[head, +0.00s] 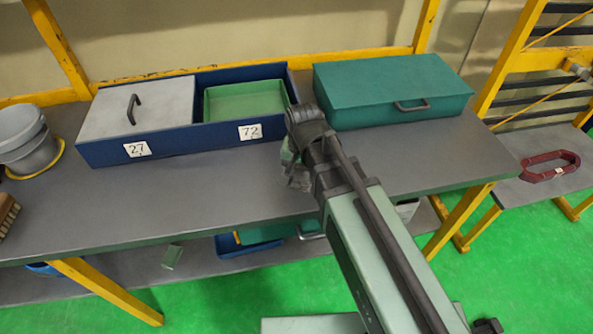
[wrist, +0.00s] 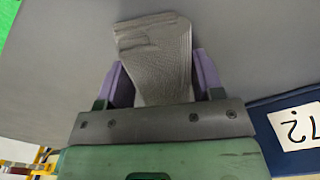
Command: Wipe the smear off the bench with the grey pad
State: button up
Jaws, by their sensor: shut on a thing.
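The grey pad (wrist: 158,55) is ribbed and sits between the two purple fingers of my gripper (wrist: 160,75) in the wrist view. The gripper is shut on it, and the pad's far end sticks out past the fingertips over the grey bench top. I cannot tell whether the pad touches the bench. In the head view my gripper (head: 292,165) is over the bench (head: 200,200), in front of the bins, and my arm hides most of it. I cannot make out a smear on the bench in either view; my arm covers part of the top.
A blue tray (head: 110,155) labelled 27 and 72 stands behind, with a grey lid (head: 150,105) and a green bin (head: 245,100). A closed teal box (head: 390,90) is at back right. Grey pots (head: 25,140) and a brush (head: 6,212) are at left.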

notch_tip(320, 180, up, 6)
jog(key=p, duration=0.6)
notch_tip(320, 180, up, 3)
jog(key=p, duration=0.3)
jog(key=shift+r, duration=0.15)
